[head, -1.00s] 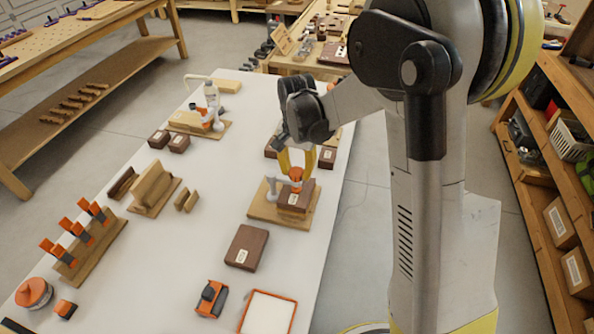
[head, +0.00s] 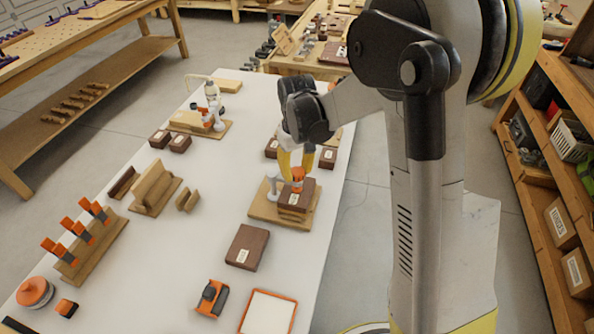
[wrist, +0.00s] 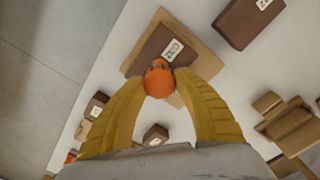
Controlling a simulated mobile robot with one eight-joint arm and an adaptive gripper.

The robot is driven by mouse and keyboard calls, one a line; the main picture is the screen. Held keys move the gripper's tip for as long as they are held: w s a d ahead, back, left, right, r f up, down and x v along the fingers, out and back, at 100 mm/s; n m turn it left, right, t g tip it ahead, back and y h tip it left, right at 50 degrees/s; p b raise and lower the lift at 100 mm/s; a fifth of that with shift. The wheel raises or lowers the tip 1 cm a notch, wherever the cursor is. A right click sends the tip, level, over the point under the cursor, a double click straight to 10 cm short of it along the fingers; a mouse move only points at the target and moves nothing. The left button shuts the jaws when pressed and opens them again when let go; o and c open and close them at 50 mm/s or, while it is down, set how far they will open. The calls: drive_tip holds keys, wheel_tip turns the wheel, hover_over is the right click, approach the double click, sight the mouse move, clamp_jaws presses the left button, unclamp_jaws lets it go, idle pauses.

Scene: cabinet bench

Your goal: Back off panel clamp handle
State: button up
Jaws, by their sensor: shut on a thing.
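The panel clamp's orange handle (head: 297,173) is at the top of the clamp. It also shows in the wrist view (wrist: 159,80) as an orange knob. My gripper (head: 296,168) has its yellow fingers shut on the handle from both sides; in the wrist view the fingertips (wrist: 160,72) meet the knob's sides. Below it, dark brown blocks (head: 296,196) with a white label lie stacked on a light wooden base (head: 263,208). A pale clamp post (head: 272,187) stands at the left of the blocks. The clamp's lower parts are partly hidden.
A dark labelled block (head: 247,247) lies in front of the clamp. A second fixture (head: 207,120) with an orange part stands farther back left. Small dark blocks (head: 327,158) stand close behind the clamp.

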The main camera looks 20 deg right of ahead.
drive_tip(key=n, duration=0.4)
drive_tip(key=shift+s+n, duration=0.1)
drive_tip(key=shift+n, duration=0.2)
drive_tip(key=n, duration=0.5)
drive_tip(key=shift+n, duration=0.3)
drive_tip(key=n, duration=0.5)
drive_tip(key=shift+a, duration=0.1)
drive_tip(key=n, duration=0.4)
drive_tip(key=shift+s, duration=0.1)
drive_tip(key=shift+n, duration=0.4)
drive_tip(key=o, duration=1.2)
